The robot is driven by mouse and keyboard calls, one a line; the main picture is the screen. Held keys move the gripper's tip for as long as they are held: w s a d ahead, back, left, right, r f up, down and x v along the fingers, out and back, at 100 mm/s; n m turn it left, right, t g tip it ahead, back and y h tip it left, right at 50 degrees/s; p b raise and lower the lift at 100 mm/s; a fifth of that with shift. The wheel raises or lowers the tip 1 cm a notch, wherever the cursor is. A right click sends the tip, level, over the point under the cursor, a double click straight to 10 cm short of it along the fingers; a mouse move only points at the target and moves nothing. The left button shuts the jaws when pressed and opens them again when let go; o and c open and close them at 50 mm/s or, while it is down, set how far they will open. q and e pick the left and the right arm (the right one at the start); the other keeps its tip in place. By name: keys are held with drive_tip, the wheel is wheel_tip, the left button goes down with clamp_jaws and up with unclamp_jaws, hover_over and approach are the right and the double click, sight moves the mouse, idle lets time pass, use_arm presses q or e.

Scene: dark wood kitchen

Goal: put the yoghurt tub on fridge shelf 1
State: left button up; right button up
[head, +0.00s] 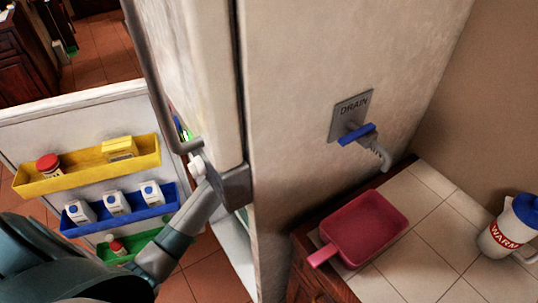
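I cannot make out a yoghurt tub in the head view. The fridge (300,75) stands in the middle, its side panel facing me. A door with a long grey handle (153,85) is at its front edge. A white door panel with bins (60,128) stands at the left. My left arm comes in from the lower left and reaches up to the lower end of the handle. A small pale part at its end, my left gripper (197,165), is beside the handle; its fingers are not clear. The fridge shelves are hidden. My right gripper is out of view.
Yellow (85,172), blue (125,216) and green (133,242) bins hold jars and cartons. A blue-handled drain tap (357,134) sticks out of the fridge side. A pink tray (368,228) and a "WARM" jug (507,230) stand on the tiled counter (425,262).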

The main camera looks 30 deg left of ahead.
use_arm(q)
drive_tip(key=shift+f, duration=0.1)
idle(0.3)
drive_tip(key=o, duration=1.2)
drive_tip(key=shift+o, duration=0.2)
drive_tip(key=shift+s, duration=0.1)
